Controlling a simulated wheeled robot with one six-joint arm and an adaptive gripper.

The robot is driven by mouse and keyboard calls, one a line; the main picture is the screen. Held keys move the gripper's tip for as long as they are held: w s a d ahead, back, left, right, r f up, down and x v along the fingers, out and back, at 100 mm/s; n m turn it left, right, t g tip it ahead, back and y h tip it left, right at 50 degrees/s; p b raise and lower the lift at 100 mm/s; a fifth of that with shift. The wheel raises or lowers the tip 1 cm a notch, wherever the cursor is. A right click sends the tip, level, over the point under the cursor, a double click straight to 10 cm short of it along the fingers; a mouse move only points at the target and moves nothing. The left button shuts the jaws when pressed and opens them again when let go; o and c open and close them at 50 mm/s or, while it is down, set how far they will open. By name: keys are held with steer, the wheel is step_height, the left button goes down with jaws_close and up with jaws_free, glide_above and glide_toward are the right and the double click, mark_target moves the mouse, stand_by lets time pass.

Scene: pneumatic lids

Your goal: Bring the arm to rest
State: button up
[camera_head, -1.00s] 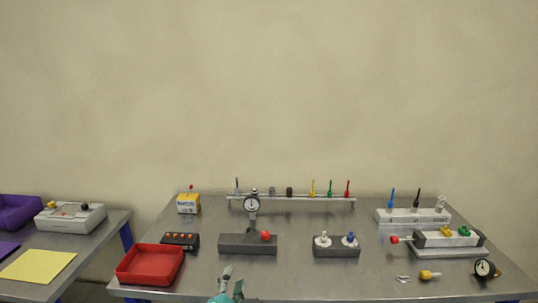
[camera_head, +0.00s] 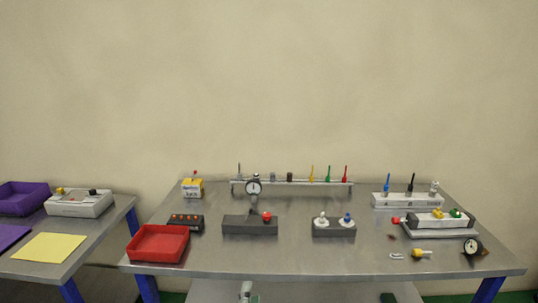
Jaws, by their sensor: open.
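My gripper (camera_head: 247,291) shows only in part, at the bottom edge of the head view. It appears in front of and below the front edge of the steel table (camera_head: 300,262), apart from everything on it. It is open, and I see nothing in it. The rest of my arm is out of the frame.
A side table with a purple bin (camera_head: 22,197) stands left. The table's front strip is mostly clear.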

steer(key=s+d+f+m+g+y, duration=0.1)
steer(key=s+d+f+m, duration=0.2)
steer(key=s+d+f, duration=0.35)
steer(key=s+d+f+m+y, duration=0.1)
steer(key=s+d+f+m, duration=0.2)
steer(key=s, duration=0.6)
steer(key=s+d+f+m+g, duration=0.1)
steer(key=s+d+f+m, duration=0.1)
steer(key=s+d+f, duration=0.5)
steer(key=s+d+r+m, duration=0.2)
steer(key=s+r+m, duration=0.2)
steer(key=s, duration=0.4)
steer(key=s+d+r+m+h, duration=0.1)
steer(key=s+r+m, duration=0.3)
steer(key=s, duration=0.4)
steer(key=s+d+r+m, duration=0.3)
steer(key=s+m, duration=0.3)
steer(key=s, duration=0.3)
steer(key=shift+d+r, duration=0.35)
steer(key=shift+r, duration=0.55)
steer(key=shift+o, duration=0.2)
